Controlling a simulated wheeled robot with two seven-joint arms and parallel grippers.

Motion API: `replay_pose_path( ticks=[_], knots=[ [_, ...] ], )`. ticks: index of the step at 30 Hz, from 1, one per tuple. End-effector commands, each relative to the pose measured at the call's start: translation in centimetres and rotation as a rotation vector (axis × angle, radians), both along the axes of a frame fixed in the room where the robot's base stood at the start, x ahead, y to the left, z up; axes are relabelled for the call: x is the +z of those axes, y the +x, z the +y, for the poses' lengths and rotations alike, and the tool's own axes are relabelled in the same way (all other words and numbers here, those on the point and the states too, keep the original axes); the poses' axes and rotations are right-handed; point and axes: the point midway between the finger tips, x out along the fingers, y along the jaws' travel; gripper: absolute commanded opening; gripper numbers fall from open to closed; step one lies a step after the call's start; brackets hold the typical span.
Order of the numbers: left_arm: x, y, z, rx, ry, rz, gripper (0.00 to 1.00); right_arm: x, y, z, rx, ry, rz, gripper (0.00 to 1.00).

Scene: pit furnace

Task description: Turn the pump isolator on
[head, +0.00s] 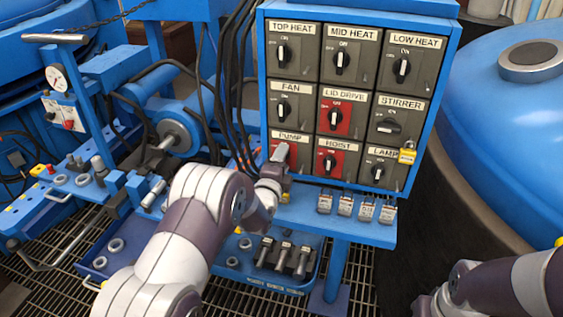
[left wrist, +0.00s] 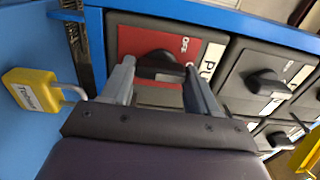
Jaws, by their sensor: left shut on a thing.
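The pump isolator is a red panel (left wrist: 135,38) with a black rotary knob (left wrist: 158,64), at the lower left of the switch cabinet. An OFF mark and part of its label show beside the knob in the left wrist view. In the head view the PUMP label (head: 290,137) shows above it, and my left gripper (head: 277,165) hides most of the panel. My left gripper's fingers (left wrist: 160,82) are on both sides of the knob, shut on it. Which way the knob points is hard to tell. My right gripper (head: 428,302) is partly in view at the bottom right, its fingers unclear.
Other isolators surround it, including FAN (head: 285,108) above and HOIST (head: 328,160) to the right. A tagged yellow padlock (left wrist: 32,92) hangs beside the pump panel. Another padlock (head: 407,156) is near LAMP. A blue vessel (head: 510,120) stands right.

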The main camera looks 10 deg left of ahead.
Motion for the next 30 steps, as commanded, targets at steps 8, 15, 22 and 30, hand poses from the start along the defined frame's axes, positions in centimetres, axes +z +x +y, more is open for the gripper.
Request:
replay_pose_path(
  ticks=[8, 15, 22, 30],
  knots=[
    [-0.2, -0.1, -0.1, -0.002, 0.002, 0.005, 0.79, 0.0, 0.0, 0.0, 0.0, 0.0, 0.0, 0.43],
    [-0.1, 0.0, 0.0, -0.001, 0.0, 0.002, 0.85, 0.0, 0.0, 0.0, 0.0, 0.0, 0.0, 0.43],
    [0.0, -1.6, 0.0, -0.001, 0.0, 0.003, 0.85, 0.2, 0.0, 0.0, 0.0, 0.0, 0.0, 0.43],
    [0.0, -8.0, 0.3, -0.001, 0.0, 0.003, 0.85, 0.5, 0.0, 0.0, 0.0, 0.0, 0.0, 0.43]
  ],
)
